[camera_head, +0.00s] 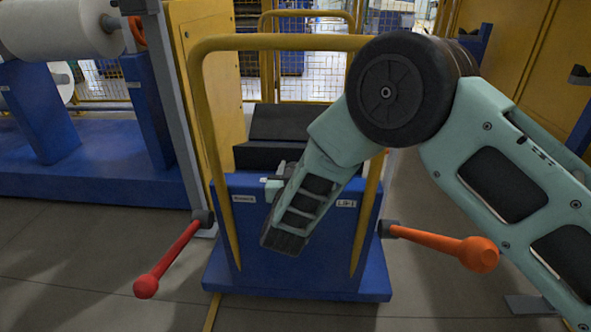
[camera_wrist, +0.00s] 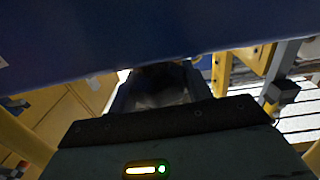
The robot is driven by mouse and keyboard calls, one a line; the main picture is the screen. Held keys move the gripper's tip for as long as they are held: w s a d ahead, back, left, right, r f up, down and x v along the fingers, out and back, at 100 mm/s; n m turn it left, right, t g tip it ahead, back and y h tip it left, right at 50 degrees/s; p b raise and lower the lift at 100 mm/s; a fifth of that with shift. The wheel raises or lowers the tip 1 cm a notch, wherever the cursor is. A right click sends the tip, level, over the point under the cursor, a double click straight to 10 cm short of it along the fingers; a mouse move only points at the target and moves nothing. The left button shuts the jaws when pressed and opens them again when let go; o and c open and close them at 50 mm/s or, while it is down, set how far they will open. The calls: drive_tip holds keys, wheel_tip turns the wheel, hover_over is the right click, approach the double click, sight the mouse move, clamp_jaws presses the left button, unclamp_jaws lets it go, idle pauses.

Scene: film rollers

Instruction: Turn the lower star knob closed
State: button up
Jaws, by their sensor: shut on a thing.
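In the head view my arm reaches down from the upper right to the front of the blue machine stand (camera_head: 322,262). The arm's end covers the middle of that front, and the fingertips cannot be made out there. The lower star knob cannot be clearly seen in either view; the shape in my fingers fits its place. Its turn angle cannot be told.
A red-handled lever (camera_head: 170,260) sticks out at the stand's left, an orange-handled lever (camera_head: 435,241) at its right. A yellow tube frame (camera_head: 270,43) arches over the stand. A white roll (camera_head: 60,27) sits at the upper left. The grey floor in front is open.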

drive_tip(key=m+g+h, duration=0.1)
drive_tip(key=m+h, duration=0.1)
drive_tip(key=h, duration=0.1)
drive_tip(key=m+g+h, duration=0.1)
drive_tip(key=m+h, duration=0.1)
drive_tip(key=h, duration=0.2)
drive_tip(key=shift+a+f+m, duration=0.1)
drive_tip(key=shift+m, duration=0.2)
drive_tip(key=shift+m+g+h+b, duration=0.85)
drive_tip(key=shift+m+g+h, duration=0.95)
drive_tip(key=shift+h, duration=0.6)
drive_tip(key=shift+m, duration=0.3)
drive_tip(key=o, duration=1)
drive_tip(key=p+v, duration=0.1)
drive_tip(key=v, duration=1.6)
drive_tip(key=shift+a, duration=0.2)
